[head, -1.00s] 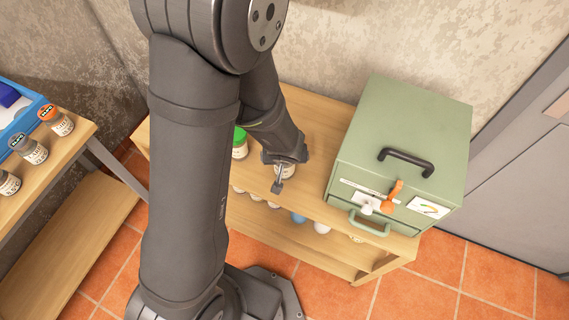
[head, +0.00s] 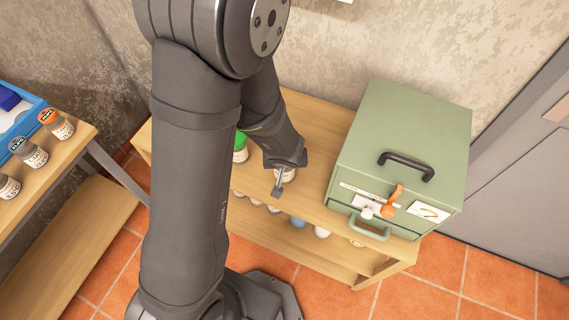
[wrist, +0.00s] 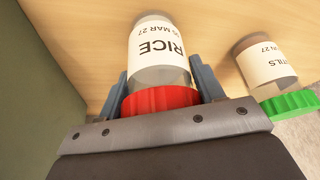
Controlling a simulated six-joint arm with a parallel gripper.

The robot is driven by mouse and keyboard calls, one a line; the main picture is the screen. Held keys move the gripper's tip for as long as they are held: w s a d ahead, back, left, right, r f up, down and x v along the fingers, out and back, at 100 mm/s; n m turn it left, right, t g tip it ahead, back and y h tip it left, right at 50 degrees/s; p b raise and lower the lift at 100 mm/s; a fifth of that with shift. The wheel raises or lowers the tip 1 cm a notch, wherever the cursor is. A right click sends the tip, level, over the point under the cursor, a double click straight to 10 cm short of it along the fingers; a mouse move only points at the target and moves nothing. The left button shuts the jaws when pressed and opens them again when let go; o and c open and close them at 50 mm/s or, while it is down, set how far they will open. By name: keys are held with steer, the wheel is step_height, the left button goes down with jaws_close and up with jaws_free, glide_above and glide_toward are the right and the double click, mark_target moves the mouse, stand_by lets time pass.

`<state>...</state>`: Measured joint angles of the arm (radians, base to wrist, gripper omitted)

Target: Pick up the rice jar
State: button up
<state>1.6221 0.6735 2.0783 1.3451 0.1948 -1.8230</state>
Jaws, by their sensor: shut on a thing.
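The rice jar (wrist: 158,52) is a clear jar with a red lid and a white label reading RICE. It is in the middle of the wrist view, between the two fingers of my gripper (wrist: 160,88), which is shut on it near the lid. In the head view my gripper (head: 281,180) is over the wooden shelf's top, with a small part of the rice jar (head: 289,174) showing beside a finger. The arm hides most of the jar there. I cannot tell whether the jar's base touches the shelf.
A green-lidded jar (head: 240,147) stands left of my gripper; it also shows in the wrist view (wrist: 270,65). A green metal cabinet (head: 408,130) with handles stands close on the right. More jars (head: 34,153) sit on the left bench. Several items are on the lower shelf.

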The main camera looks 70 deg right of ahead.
steer(key=shift+r, duration=0.25)
